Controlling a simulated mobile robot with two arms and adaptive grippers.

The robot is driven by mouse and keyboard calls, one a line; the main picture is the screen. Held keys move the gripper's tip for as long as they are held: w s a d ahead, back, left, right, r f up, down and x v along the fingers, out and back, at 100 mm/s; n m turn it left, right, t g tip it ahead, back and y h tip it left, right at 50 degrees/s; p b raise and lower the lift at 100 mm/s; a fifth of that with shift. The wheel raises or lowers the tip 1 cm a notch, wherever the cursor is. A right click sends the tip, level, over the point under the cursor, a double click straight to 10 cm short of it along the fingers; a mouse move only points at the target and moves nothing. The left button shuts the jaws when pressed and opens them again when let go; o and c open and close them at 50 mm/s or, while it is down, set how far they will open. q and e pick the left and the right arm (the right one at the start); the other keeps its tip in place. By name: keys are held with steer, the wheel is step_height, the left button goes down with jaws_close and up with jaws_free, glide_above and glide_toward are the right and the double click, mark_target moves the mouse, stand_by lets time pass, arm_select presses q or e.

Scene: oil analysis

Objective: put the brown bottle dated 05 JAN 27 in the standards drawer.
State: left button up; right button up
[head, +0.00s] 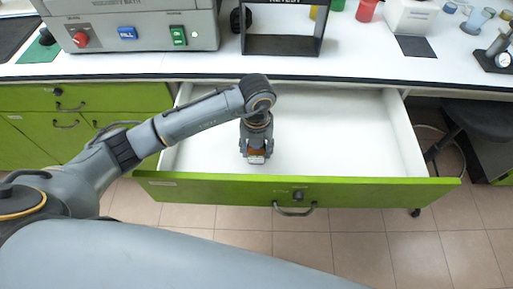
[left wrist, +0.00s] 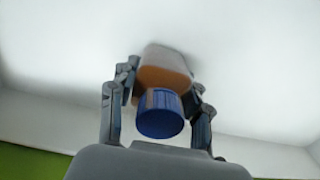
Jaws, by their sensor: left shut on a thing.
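The open drawer (head: 360,135) has a white inside and a green front, and pulls out below the bench. My left gripper (head: 257,152) is inside the drawer's outline, pointing down. It is shut on a brown bottle (head: 257,157), of which only a small part shows in the head view. In the left wrist view the bottle (left wrist: 163,82) has a blue cap (left wrist: 160,115) and sits between both fingers of my gripper (left wrist: 158,105), over the white drawer floor. I cannot tell whether it touches the floor. Its date is not readable. My right gripper is not in view.
The bench edge (head: 330,78) runs behind the drawer. On the bench stand a grey bath device (head: 130,25), a dark frame (head: 282,45), a red container (head: 367,10) and a white box (head: 410,16). A dark stool (head: 480,120) stands at the right. The rest of the drawer looks empty.

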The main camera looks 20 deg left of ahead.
arm_select(q)
steer(key=shift+f, duration=0.2)
steer(key=o, duration=1.4)
steer(key=shift+r, duration=0.15)
steer(key=shift+r+p, duration=0.45)
steer(key=shift+r, duration=0.1)
step_height(320, 180, up, 11)
steer(key=p, duration=0.8)
